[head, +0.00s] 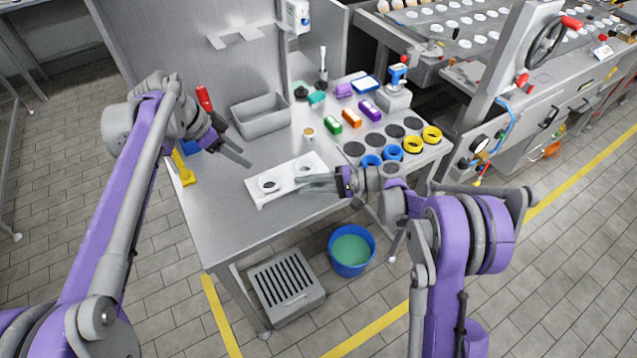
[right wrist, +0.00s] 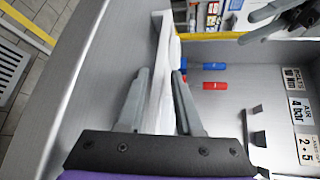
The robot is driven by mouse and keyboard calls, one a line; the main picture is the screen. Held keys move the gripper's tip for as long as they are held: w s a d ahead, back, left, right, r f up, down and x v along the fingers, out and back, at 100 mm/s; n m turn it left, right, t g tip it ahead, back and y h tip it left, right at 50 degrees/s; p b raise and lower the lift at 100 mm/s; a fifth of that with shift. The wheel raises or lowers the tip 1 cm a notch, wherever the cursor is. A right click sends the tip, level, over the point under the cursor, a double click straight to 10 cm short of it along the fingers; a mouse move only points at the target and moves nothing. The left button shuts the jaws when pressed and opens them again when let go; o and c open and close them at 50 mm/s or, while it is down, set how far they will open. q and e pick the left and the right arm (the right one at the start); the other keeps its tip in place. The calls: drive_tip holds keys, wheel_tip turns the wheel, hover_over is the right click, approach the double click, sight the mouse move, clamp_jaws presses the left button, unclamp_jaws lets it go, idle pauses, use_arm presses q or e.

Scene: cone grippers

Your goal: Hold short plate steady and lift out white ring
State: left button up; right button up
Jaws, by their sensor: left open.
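The short white plate (head: 284,190) lies near the front edge of the steel table, with two round openings. A dark opening (head: 268,185) is at its left, and a second, partly covered one (head: 304,169) is at its right. The white ring is too small to tell apart from the plate. My right gripper (head: 308,184) is at the plate's right end. In the right wrist view its fingers (right wrist: 161,72) lie on both sides of the plate (right wrist: 163,100) and look closed on it. My left gripper (head: 242,158) is open and empty, above and left of the plate.
A grey bin (head: 260,116) stands behind the plate. A yellow-handled tool (head: 184,172) is at the table's left edge. Blue rings (head: 393,153), yellow rings (head: 432,135) and dark discs are at the right. A blue bucket (head: 352,252) stands on the floor.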

drive_tip(key=shift+a, duration=0.1)
clamp_jaws()
idle(1.4)
